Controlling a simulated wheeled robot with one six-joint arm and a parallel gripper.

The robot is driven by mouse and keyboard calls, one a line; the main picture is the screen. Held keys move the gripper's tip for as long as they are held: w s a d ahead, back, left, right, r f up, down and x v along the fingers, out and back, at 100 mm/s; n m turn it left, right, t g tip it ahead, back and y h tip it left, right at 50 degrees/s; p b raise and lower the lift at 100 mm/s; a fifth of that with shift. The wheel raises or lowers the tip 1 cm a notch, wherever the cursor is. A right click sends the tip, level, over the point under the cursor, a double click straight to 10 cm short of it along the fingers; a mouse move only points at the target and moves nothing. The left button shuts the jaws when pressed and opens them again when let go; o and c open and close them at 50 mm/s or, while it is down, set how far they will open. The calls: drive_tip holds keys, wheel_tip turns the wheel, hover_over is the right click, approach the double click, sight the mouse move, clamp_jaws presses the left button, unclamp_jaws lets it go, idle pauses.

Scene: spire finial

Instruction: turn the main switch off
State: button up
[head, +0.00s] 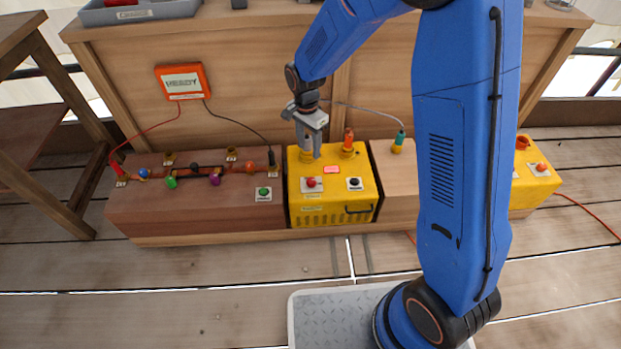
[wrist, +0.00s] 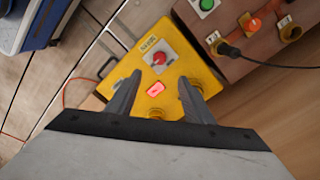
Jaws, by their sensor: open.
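The yellow power box (head: 310,218) stands in the middle of the row of boxes. On its top are a red knob on a white plate (head: 311,183), a black knob on a white plate (head: 354,184) and a red lit rectangle (head: 332,170). I cannot read which one is marked as the main switch. My gripper (head: 311,153) is open and empty, pointing down above the back left of this box. In the wrist view, the red knob (wrist: 159,58) lies just beyond the fingertips of my gripper (wrist: 160,76), and the lit rectangle (wrist: 155,89) shows between the fingers.
A brown box (head: 150,215) with cables and coloured knobs stands to the left, under an orange meter (head: 182,81) on the wooden panel. An orange plug (head: 348,138) stands up at the yellow box's back. My arm covers part of the right side. The floor in front has free room.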

sight(311, 181)
drive_tip(key=f, duration=1.6)
drive_tip(key=shift+s+d+f, duration=0.25)
drive_tip(key=shift+s+f, duration=0.1)
drive_tip(key=shift+f, duration=0.05)
drive_tip(key=c, duration=1)
